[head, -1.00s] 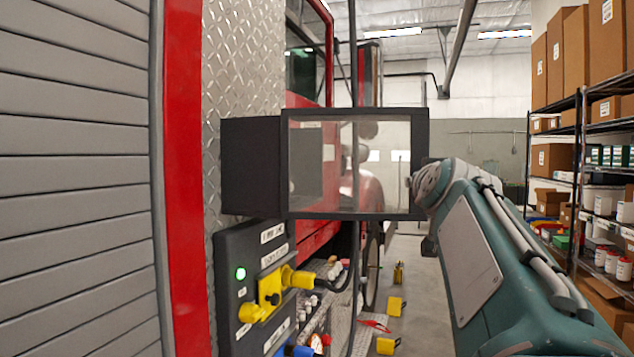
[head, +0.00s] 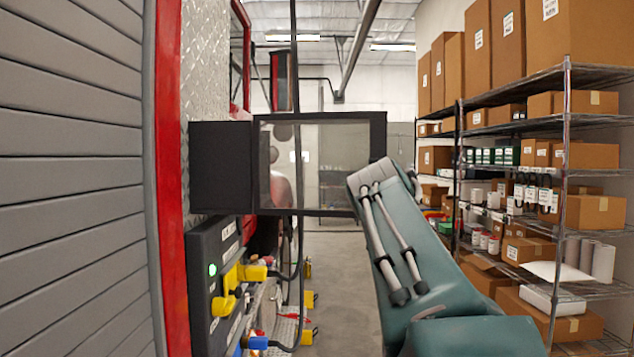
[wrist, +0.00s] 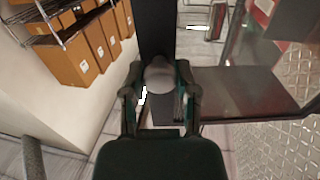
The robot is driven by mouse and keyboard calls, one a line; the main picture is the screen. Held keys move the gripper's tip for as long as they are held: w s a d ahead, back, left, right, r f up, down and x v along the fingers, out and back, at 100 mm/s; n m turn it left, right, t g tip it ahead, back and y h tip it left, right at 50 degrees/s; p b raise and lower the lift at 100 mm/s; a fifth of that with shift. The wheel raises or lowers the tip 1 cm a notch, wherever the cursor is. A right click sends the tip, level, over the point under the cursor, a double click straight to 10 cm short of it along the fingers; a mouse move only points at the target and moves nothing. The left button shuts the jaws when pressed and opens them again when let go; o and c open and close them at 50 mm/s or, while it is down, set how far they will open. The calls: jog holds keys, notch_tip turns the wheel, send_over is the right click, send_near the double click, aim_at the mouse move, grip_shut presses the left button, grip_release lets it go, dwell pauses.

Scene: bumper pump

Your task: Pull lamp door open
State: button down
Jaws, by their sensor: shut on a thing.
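The lamp door (head: 378,140) is a black frame with a clear pane. In the head view it stands swung out to the right of the black lamp box (head: 220,165), joined at its left edge. In the wrist view, the door's dark frame (wrist: 156,25) runs up the middle and the box (wrist: 250,92) lies to the right. My gripper (wrist: 159,76) is shut on a rounded grey knob (wrist: 160,80) at the door's free edge. In the head view my teal arm hides the gripper.
A black control panel (head: 207,285) with a green light and yellow levers sits below the box. A grey roller shutter (head: 70,180) fills the left. Shelves of boxes (head: 560,235) stand close on the right. A floor aisle (head: 338,262) runs ahead between truck and shelves.

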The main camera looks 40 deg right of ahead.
jog(key=shift+a, duration=0.2)
jog(key=shift+d, duration=0.1)
jog(key=shift+c, duration=2)
grip_release()
jog(key=shift+s, duration=0.1)
jog(key=v, duration=1.2)
jog(key=shift+a, duration=0.25)
